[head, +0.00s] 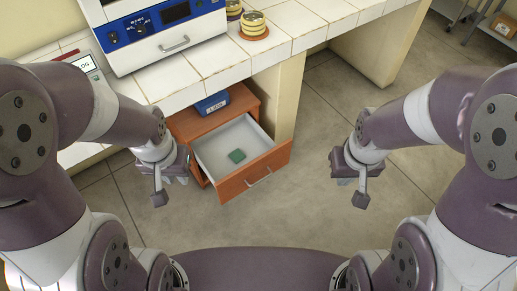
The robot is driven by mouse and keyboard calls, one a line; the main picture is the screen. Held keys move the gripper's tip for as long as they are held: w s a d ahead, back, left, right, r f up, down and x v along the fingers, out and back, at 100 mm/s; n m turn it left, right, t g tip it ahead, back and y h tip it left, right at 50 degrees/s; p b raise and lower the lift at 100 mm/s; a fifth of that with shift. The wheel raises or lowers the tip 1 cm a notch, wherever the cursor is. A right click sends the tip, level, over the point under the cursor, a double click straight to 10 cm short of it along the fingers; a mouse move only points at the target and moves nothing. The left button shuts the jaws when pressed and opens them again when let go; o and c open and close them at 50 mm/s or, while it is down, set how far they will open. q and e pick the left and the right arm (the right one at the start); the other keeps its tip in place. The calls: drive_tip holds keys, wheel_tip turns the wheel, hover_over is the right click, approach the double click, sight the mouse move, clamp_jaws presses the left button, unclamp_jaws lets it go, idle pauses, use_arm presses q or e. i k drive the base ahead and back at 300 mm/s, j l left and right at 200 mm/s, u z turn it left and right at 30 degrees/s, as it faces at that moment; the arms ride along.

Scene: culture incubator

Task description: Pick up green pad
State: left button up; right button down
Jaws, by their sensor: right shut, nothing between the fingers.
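The green pad (237,156) is a small flat square lying inside the open white-lined drawer (217,143) of a wooden cabinet (243,98) under the counter. My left gripper (172,192) is just left of the drawer, apart from the pad; its fingers are small and partly hidden, so I cannot tell whether it is open. My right gripper (351,190) is to the right of the drawer over the floor, shut and empty. Neither gripper touches the pad.
A blue box (212,103) stands on the cabinet, above the drawer. A white and blue incubator (160,32) and stacked yellow-lidded dishes (254,23) are on the tiled counter (205,60). A counter support (287,95) stands behind the drawer's right side.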

sight(237, 156)
drive_tip(key=u, duration=1.55)
drive_tip(key=z, duration=1.25)
drive_tip(key=i+l+u, duration=0.25)
drive_tip(key=i+l, duration=0.85)
drive_tip(key=l+u, duration=0.15)
drive_tip(key=u, duration=1.55)
